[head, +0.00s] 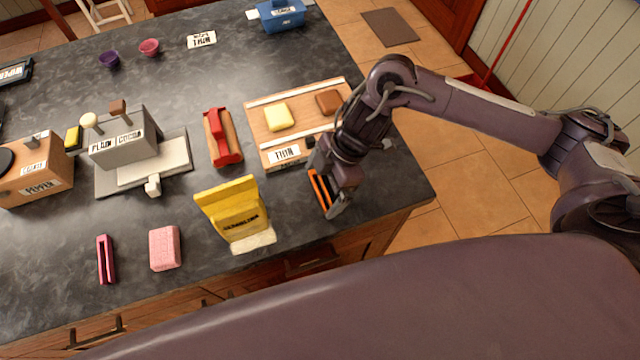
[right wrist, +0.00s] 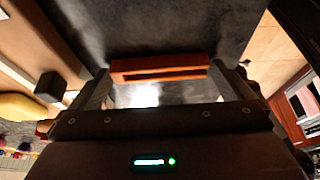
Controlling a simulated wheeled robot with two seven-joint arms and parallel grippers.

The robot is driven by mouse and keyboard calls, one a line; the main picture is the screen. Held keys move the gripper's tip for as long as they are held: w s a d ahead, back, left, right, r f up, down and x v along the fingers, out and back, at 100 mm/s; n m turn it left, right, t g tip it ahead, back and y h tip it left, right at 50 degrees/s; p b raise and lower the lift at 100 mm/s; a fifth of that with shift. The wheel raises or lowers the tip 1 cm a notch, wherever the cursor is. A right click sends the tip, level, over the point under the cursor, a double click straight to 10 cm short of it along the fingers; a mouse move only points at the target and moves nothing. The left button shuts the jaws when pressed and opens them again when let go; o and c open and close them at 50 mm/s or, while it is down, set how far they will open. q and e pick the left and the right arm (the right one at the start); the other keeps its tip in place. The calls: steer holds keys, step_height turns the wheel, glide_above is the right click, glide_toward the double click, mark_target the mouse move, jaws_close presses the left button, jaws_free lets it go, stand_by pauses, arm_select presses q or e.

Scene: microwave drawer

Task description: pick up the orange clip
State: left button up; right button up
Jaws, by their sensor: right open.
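The orange clip (head: 317,190) lies on the dark countertop near its front right edge, partly hidden by my right gripper (head: 327,200) in the head view. In the right wrist view the clip (right wrist: 160,62) is a long orange piece with a dark slot, lying crosswise between the fingertips of the right gripper (right wrist: 160,80). The jaws are open, with one finger close to each end of the clip. I cannot tell whether either finger touches it. My left gripper is not in view.
A wooden board (head: 257,120) with a yellow and a brown block lies just behind the gripper. A yellow holder (head: 232,205) stands to its left. A red-and-wood tool (head: 221,138), a pink sponge (head: 165,248) and a pink clip (head: 106,260) are farther left.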

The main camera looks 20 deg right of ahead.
mark_target(324, 187)
steer(key=c, duration=0.6)
steer(key=shift+r, duration=0.15)
steer(key=shift+r, duration=0.3)
step_height(324, 187, up, 19)
steer(key=p, duration=0.2)
steer(key=w+d+f+m+t+h+b, duration=0.1)
steer(key=w+d+f+m, duration=0.1)
steer(key=m, duration=0.4)
steer(key=w+d+f+m+t+h+b, duration=0.2)
steer(key=w+f+m, duration=0.1)
steer(key=m, duration=0.3)
steer(key=w+d+f+m+t+h+b, duration=0.1)
steer(key=w+d+f+m+b, duration=0.1)
steer(key=m, duration=0.4)
steer(key=shift+w+d+f+t, duration=0.3)
steer(key=shift+w+d+f, duration=0.15)
steer(key=shift+f, duration=0.05)
